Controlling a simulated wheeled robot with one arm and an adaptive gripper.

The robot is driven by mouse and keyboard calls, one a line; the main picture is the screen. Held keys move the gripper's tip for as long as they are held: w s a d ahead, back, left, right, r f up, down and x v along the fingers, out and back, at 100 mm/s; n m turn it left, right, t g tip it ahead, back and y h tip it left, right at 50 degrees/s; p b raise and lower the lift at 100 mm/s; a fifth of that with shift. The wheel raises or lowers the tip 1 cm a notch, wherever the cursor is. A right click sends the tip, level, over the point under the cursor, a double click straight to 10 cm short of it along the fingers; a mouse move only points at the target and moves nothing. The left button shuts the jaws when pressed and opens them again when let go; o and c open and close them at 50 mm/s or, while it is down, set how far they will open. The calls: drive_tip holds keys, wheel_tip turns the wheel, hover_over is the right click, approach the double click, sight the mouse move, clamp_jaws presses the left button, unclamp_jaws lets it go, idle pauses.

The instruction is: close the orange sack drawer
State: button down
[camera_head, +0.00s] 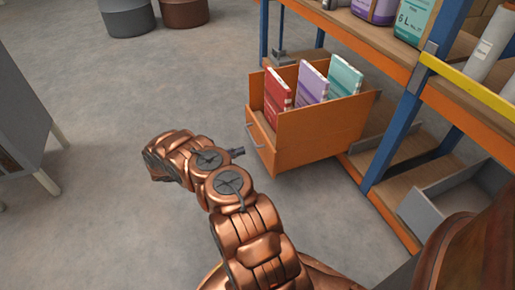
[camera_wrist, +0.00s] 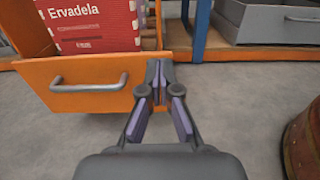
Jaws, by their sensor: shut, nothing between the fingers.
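The orange sack drawer (camera_head: 318,137) stands pulled out from the lower shelf, with red, purple and teal sacks upright inside. Its front panel with a grey bar handle (camera_head: 260,138) faces left in the head view. In the wrist view, the orange front (camera_wrist: 105,97) fills the left, with the handle (camera_wrist: 88,86) left of my fingers. My gripper (camera_wrist: 160,78) is shut and empty, its tips at the right end of the front panel. I cannot tell whether they touch it. In the head view, only a dark tip shows past my arm, just left of the front.
A blue and orange shelf rack (camera_head: 393,140) holds the drawer. A grey open bin (camera_head: 440,212) sits on its lower level to the right. A grey cabinet (camera_head: 22,105) stands at the left. Round bins (camera_head: 128,17) stand at the back. The floor between is clear.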

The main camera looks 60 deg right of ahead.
drive_tip(key=b+x, duration=0.4)
drive_tip(key=x, duration=0.9)
drive_tip(key=shift+d, duration=0.2)
drive_tip(key=shift+s, duration=0.15)
drive_tip(key=shift+d, duration=0.1)
